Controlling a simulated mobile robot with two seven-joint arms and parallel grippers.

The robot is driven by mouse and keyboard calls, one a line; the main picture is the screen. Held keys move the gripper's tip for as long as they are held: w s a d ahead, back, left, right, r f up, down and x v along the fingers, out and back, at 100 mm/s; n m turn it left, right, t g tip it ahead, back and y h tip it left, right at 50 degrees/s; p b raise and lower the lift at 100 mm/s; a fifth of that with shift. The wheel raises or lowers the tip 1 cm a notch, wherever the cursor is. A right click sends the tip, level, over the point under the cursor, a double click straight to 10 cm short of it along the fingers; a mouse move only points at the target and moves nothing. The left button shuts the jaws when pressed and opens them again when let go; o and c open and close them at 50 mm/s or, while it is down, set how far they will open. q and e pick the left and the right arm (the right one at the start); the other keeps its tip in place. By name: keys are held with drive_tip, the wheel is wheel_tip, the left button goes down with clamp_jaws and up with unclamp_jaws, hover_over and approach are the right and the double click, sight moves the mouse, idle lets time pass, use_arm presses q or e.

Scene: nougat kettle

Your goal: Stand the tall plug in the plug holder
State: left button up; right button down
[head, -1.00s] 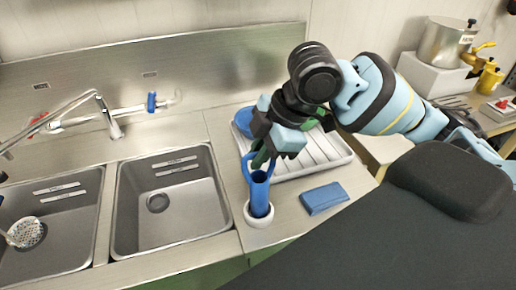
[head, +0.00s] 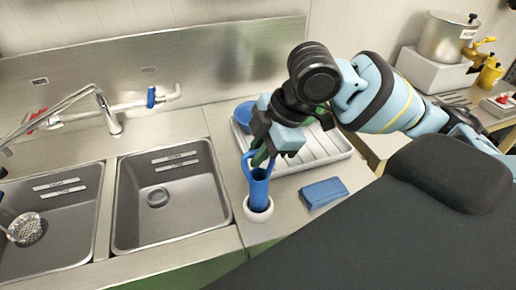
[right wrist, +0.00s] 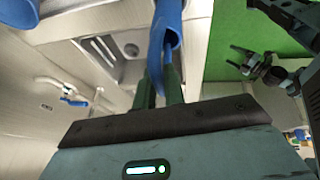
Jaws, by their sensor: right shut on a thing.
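The tall plug (head: 259,188) is a blue upright tube with a loop handle at its top. Its lower end stands inside the white ring-shaped plug holder (head: 258,215) on the counter, right of the sinks. My right gripper (head: 262,158) is above it, shut on the plug's upper part. In the right wrist view the fingers (right wrist: 160,88) meet the blue plug (right wrist: 168,25). I cannot tell whether the plug's base rests on the holder's bottom.
A white ribbed drain tray (head: 312,153) with a blue round item (head: 246,113) lies behind the gripper. A folded blue cloth (head: 323,193) lies right of the holder. Two sinks (head: 170,200) are at left, with a skimmer (head: 25,228) in the far-left one.

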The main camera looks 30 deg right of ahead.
drive_tip(key=shift+f, duration=0.1)
drive_tip(key=c, duration=1.4)
unclamp_jaws()
drive_tip(key=v, duration=0.7)
drive_tip(key=shift+d+r, duration=0.2)
drive_tip(key=shift+r, duration=0.1)
drive_tip(key=shift+s, duration=0.15)
